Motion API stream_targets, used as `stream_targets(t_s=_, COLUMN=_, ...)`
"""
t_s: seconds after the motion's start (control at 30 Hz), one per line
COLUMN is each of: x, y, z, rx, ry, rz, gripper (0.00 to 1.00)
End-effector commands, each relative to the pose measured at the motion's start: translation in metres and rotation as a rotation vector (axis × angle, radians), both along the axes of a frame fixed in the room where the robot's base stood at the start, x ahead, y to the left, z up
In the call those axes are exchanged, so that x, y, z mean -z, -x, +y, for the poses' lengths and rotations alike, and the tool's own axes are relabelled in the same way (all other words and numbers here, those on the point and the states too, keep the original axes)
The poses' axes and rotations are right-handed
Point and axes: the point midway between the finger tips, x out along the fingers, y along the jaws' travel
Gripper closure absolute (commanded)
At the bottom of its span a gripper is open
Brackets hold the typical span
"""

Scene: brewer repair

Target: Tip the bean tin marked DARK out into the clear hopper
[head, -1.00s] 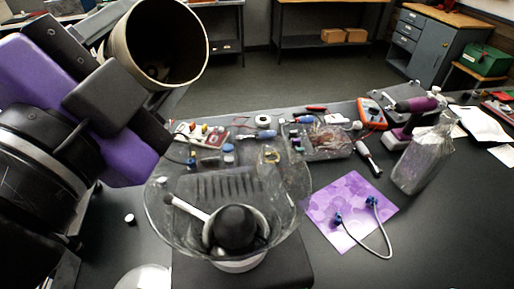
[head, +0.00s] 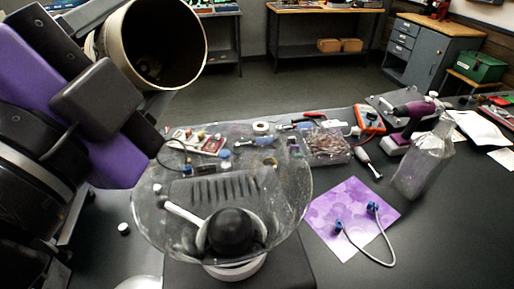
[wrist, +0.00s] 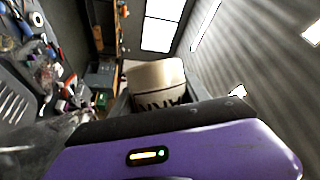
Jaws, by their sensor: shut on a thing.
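My gripper (head: 104,88) is shut on the cream-coloured bean tin (head: 115,44) at the upper left of the head view. The tin lies tilted on its side, its round mouth facing right and toward the camera. Its inside is dark, and I cannot tell how much is in it. In the wrist view the tin (wrist: 155,76) carries large dark letters, partly hidden by my gripper, not fully readable. The clear hopper (head: 290,205) is a wide bowl below and right of the tin, apart from it. A black dome and a pale rod show in the hopper; I see no beans there.
Behind the hopper lie small parts and tools. A purple mat (head: 350,205) with a cable lies right of it, near a clear bottle (head: 422,165) and a multimeter (head: 369,119). A small white cap (head: 124,229) lies left of the hopper. The right front bench is clear.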

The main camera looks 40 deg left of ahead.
Motion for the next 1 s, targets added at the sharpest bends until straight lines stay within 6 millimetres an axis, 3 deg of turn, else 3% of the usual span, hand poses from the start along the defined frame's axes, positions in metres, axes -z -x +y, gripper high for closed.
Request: stream_targets(t_s=1.0, x=-0.009, y=0.0, z=-0.016, rx=0.0, ry=-0.138, rz=-0.005, gripper=0.96)
